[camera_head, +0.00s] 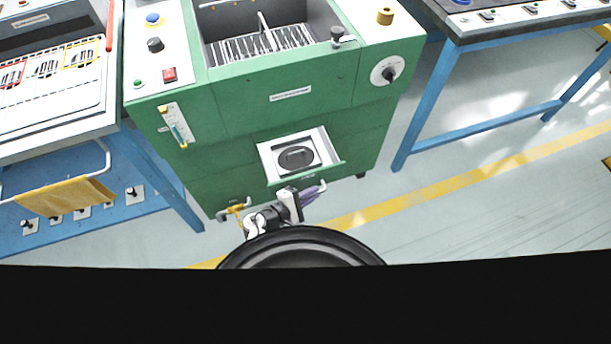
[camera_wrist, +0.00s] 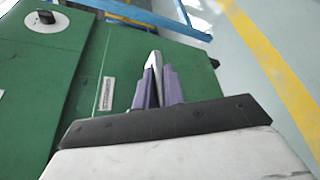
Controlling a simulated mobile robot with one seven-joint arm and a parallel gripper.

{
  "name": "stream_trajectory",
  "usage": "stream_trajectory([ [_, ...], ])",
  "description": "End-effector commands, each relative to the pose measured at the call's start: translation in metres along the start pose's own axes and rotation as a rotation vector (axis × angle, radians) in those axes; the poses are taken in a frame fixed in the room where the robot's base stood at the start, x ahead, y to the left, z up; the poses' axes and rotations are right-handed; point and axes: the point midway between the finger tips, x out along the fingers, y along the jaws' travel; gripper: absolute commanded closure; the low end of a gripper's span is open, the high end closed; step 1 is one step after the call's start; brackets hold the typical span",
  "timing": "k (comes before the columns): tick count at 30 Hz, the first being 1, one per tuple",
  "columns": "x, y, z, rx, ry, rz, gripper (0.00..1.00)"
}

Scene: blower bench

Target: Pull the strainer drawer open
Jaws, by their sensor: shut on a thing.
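The strainer drawer (camera_head: 265,160) is in the lower front of the green machine (camera_head: 240,98). It stands out from the machine, and its white inside shows a dark round strainer (camera_head: 297,158). My gripper (camera_head: 314,189) is at the drawer's front, low in the head view. In the wrist view my gripper's purple fingers (camera_wrist: 157,84) are shut on a pale metal handle (camera_wrist: 154,60). The drawer's inside is hidden in the wrist view. How far the drawer is from its full travel cannot be told.
A yellow-handled valve pipe (camera_head: 236,208) sticks out at the machine's lower left, close to my arm. A blue-framed bench with a yellow cloth (camera_head: 60,196) stands left, another blue-legged bench (camera_head: 430,95) right. Floor right of the drawer is clear, with a yellow line (camera_head: 440,193).

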Motion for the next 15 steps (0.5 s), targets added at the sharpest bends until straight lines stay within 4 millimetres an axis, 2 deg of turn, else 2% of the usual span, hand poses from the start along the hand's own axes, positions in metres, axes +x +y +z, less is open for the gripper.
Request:
stream_trajectory([
  [6, -0.008, -0.011, 0.017, 0.0, 0.001, 0.001, 1.0],
  [15, -0.009, -0.015, 0.021, 0.002, 0.001, 0.001, 1.0],
])
